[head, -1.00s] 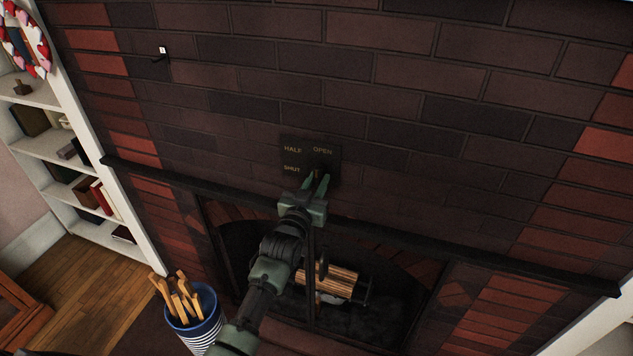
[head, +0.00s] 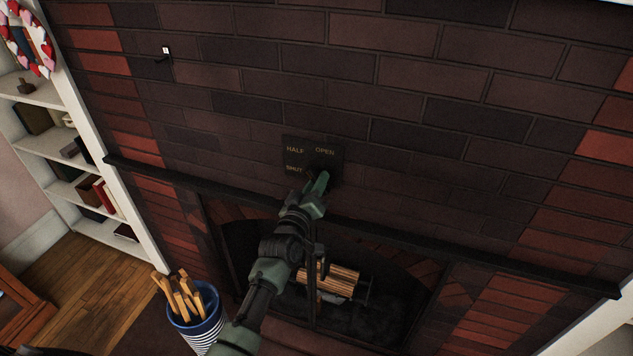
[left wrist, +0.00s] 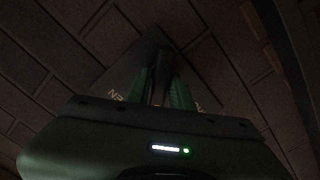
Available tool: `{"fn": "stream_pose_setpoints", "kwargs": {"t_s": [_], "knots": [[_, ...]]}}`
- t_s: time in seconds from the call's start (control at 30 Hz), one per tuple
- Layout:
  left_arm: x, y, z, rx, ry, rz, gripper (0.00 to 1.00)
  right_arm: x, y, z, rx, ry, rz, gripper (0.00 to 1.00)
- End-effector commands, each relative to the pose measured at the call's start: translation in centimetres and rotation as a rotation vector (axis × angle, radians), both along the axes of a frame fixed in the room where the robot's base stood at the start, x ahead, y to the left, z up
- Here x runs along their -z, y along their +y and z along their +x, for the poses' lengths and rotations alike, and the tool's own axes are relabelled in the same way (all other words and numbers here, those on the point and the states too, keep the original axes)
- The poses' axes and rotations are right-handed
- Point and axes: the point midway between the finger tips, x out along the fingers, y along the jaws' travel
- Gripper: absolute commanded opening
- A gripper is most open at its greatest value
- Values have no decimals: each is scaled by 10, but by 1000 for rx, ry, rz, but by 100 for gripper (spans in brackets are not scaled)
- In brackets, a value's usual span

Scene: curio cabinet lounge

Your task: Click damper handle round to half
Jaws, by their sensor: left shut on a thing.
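The damper plate (head: 303,158) is a dark square on the brick chimney breast above the mantel, lettered HALF at upper left, OPEN at upper right and SHUT at lower left. My left gripper (head: 322,179) is at the plate's lower right, shut on the dark damper handle, which its fingers largely hide. In the left wrist view the gripper's green fingers (left wrist: 163,90) reach to the plate (left wrist: 130,75), with part of the lettering beside them. Which mark the handle points to cannot be told. My right gripper is not in view.
A dark mantel ledge (head: 450,247) runs across below the plate. Under it is the firebox with a bundle of logs (head: 335,281). A striped bucket of sticks (head: 197,322) stands at lower left. White shelves (head: 62,150) stand at the left.

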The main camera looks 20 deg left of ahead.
Motion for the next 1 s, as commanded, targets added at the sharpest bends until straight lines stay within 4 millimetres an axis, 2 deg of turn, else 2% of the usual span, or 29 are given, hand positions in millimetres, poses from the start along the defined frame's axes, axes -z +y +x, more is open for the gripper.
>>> {"fn": "stream_pose_setpoints", "kwargs": {"t_s": [0.3,0.73,0.77,0.8,1.0], "knots": [[1,-1,0,3,5,-90,0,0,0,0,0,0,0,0],[1,-2,0,4,5,-98,0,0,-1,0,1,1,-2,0],[1,-2,0,4,5,-98,27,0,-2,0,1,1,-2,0],[1,-2,0,4,4,-98,38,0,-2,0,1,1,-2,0],[1,-1,0,2,4,-97,38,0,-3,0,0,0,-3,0]]}}
